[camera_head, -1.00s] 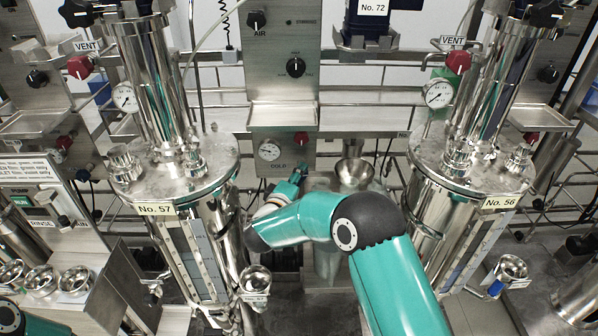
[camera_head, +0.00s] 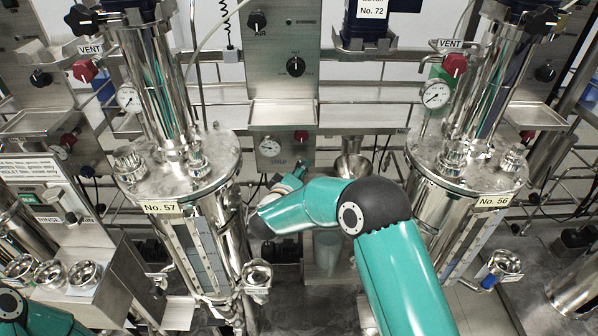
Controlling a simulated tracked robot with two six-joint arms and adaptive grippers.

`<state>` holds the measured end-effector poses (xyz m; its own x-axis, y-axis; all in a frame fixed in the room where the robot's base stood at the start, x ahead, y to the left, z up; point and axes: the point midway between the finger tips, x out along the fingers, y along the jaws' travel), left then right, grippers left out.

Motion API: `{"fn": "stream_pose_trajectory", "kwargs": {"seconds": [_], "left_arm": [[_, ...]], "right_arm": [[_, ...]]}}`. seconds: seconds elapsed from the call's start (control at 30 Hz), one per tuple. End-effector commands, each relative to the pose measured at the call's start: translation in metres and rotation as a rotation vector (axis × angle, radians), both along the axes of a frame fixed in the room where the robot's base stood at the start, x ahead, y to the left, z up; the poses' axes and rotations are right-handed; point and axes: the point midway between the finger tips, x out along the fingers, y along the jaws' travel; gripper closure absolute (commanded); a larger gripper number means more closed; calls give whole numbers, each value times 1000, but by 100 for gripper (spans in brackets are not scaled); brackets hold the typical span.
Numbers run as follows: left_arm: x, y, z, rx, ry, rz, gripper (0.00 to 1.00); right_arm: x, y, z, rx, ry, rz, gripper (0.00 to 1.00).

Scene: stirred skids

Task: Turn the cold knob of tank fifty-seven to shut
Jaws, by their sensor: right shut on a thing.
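Tank fifty-seven (camera_head: 183,235) is the tall steel vessel at left, with its "No. 57" label (camera_head: 161,208) below the lid. A steel panel (camera_head: 284,147) right of it carries a dial gauge (camera_head: 270,147), a red knob (camera_head: 301,136) and a partly covered "COLD" label (camera_head: 278,163). My right gripper (camera_head: 299,171) is at the panel's lower edge, right beside that label, shut on what appears to be the cold knob. The knob is hidden by the gripper, so its setting cannot be read. My left gripper is out of view; only part of that arm shows at lower left.
Tank fifty-six (camera_head: 462,235) stands at right. A steel funnel (camera_head: 352,167) is close right of my right gripper. Pipes and rails run behind. Steel cups (camera_head: 50,273) sit on the left bench, and a small cup (camera_head: 257,275) hangs at tank fifty-seven's side.

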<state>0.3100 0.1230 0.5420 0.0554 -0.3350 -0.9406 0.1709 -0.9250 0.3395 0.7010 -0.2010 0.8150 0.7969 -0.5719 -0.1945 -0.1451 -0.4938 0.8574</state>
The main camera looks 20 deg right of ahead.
Motion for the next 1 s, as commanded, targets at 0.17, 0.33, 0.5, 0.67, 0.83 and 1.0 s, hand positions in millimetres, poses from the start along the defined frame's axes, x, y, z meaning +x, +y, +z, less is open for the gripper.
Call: {"fn": "stream_pose_trajectory", "kwargs": {"seconds": [0.17, 0.33, 0.5, 0.67, 0.83, 1.0], "left_arm": [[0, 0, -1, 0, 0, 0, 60], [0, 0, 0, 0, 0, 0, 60], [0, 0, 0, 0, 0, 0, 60], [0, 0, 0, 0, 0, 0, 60], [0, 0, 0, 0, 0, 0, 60], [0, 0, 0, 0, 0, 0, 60]], "right_arm": [[-2, 1, -7, 2, 14, 3, 44], [-1, 1, -4, 1, 9, 2, 39], [-1, 1, -3, 0, 6, 2, 39], [-8, 7, 0, 0, 6, 4, 39], [-29, 23, 5, 0, 6, 6, 39], [-57, 43, 12, -1, 7, 8, 39]]}}
